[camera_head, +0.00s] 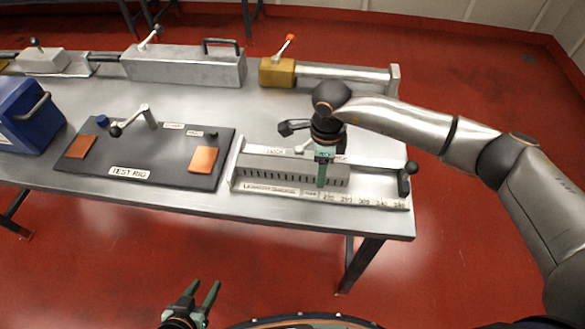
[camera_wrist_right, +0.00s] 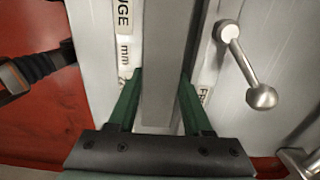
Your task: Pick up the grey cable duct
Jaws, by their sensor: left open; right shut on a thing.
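The grey cable duct (camera_head: 275,168), a long bar with a slotted side, lies in the length gauge (camera_head: 236,184) at the table's right front. In the right wrist view the duct (camera_wrist_right: 172,50) runs between the green fingers. My right gripper (camera_head: 321,182) points down over the duct's right part and is shut on it; its fingers (camera_wrist_right: 158,80) sit either side. The gripper hides part of the duct, and I cannot tell whether it is lifted off the gauge. My left gripper (camera_head: 208,290) is open and empty, in front of the table.
Left of the gauge is a dark test rig board (camera_head: 135,150) with copper plates and a lever. A blue box (camera_head: 28,115) stands at the far left. Metal fixtures (camera_head: 185,65) and a yellow block (camera_head: 277,72) line the back. A dark-knobbed handle (camera_head: 405,180) stands at the gauge's right end.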

